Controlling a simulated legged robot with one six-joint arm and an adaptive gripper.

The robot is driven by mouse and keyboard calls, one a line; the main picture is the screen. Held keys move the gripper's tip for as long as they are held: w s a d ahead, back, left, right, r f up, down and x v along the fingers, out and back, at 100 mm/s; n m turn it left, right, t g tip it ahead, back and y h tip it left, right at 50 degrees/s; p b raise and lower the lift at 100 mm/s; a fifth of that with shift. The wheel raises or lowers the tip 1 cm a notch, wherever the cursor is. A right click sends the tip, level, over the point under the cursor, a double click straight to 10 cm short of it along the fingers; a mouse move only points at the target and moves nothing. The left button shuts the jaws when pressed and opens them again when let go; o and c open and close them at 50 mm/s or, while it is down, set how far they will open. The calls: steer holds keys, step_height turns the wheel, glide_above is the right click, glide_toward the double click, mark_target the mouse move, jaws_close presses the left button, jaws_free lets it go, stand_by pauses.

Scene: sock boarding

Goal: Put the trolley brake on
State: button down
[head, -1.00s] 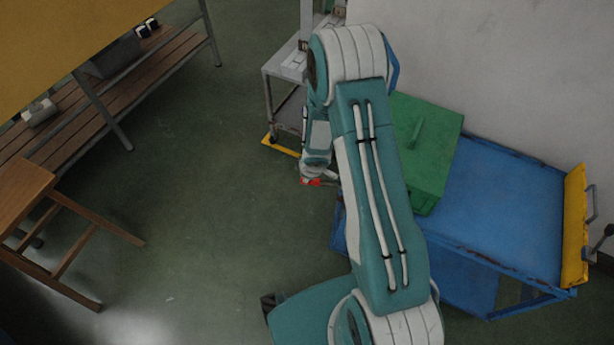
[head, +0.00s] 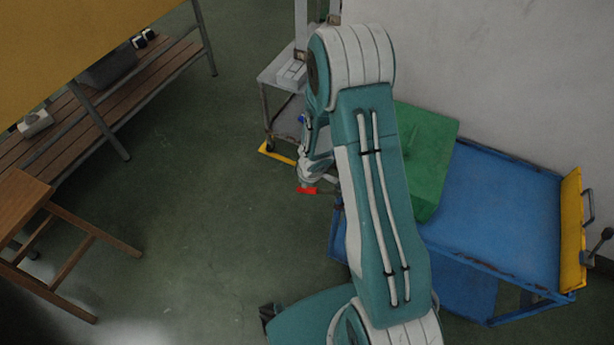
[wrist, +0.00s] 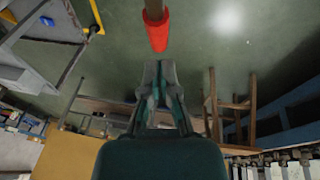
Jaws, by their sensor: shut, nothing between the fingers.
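The blue trolley (head: 500,205) stands along the wall at the right. A bar with a red sleeve (head: 307,190) sticks out at its left end, low down. In the wrist view the red sleeve (wrist: 158,32) covers the end of a brown rod, just beyond my fingertips. My gripper (wrist: 155,72) is shut and empty, pointing at the sleeve; I cannot tell whether it touches. In the head view my gripper (head: 305,180) is right by the sleeve and partly hidden by my arm. My arm also hides the trolley's near left part.
A green box (head: 425,155) sits on the trolley's left part. The trolley's yellow end panel (head: 572,230) has a black-knobbed lever (head: 602,238) beside it. A grey stand (head: 283,75) is behind my gripper. A wooden stool (head: 25,190) and bench are left; floor between is clear.

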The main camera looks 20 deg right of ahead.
steer(key=shift+v, duration=2.1)
